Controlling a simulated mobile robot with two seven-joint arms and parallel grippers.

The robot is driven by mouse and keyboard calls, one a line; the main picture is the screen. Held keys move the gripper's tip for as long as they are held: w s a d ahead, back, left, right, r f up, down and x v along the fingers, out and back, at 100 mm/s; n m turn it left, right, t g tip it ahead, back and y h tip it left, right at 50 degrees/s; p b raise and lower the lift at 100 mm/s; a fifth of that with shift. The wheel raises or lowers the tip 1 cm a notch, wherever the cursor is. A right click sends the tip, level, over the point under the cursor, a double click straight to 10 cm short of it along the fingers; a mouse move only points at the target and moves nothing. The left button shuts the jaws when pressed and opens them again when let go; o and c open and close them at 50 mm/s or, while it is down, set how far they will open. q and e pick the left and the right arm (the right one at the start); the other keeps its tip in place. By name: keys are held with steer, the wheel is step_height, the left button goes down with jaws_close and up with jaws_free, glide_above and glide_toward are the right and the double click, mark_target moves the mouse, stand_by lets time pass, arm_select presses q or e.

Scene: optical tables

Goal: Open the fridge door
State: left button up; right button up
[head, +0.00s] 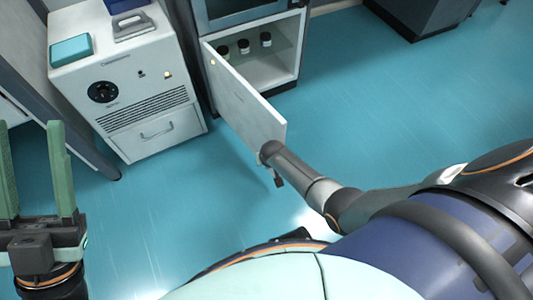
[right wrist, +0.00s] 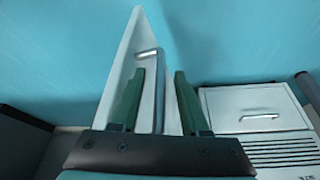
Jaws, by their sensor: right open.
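The fridge (head: 277,72) stands at the top centre of the head view, its lower compartment showing. Its white door (head: 240,95) is swung wide open, hinged at the left, its free end toward me. In the right wrist view the door (right wrist: 123,62) stands upright, with a grey bar handle (right wrist: 147,53) on it. My right gripper (right wrist: 157,90) is open, with its green fingers on either side of the handle; I cannot tell whether they touch it. In the head view its fingers are hidden at the door's free end. My left gripper (head: 36,175) is open and empty at the lower left.
Several dark-capped bottles (head: 244,47) stand inside the fridge. A white vented unit (head: 130,90) with a teal box (head: 71,50) on top stands left of the door. The teal floor (head: 380,110) is clear to the right.

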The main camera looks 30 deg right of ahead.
arm_select(q)
step_height(320, 180, up, 5)
steer(key=p, duration=0.5)
steer(key=w+a+f+n+g+y+p, duration=0.1)
steer(key=w+f+n+y, duration=0.25)
steer(key=f, duration=0.25)
steer(key=w+a+f+n+g+y+p, duration=0.1)
steer(key=w+f+n+y, duration=0.15)
steer(key=f+y, duration=0.3)
step_height(320, 180, down, 16)
steer(key=n+g+y+p, duration=0.2)
steer(key=g, duration=0.4)
steer(key=shift+s+a+n, duration=0.15)
steer(key=shift+s+n, duration=0.15)
steer(key=shift+s, duration=0.1)
arm_select(e)
steer(key=v, duration=1.2)
steer(key=shift+r, duration=0.2)
steer(key=shift+s, duration=0.1)
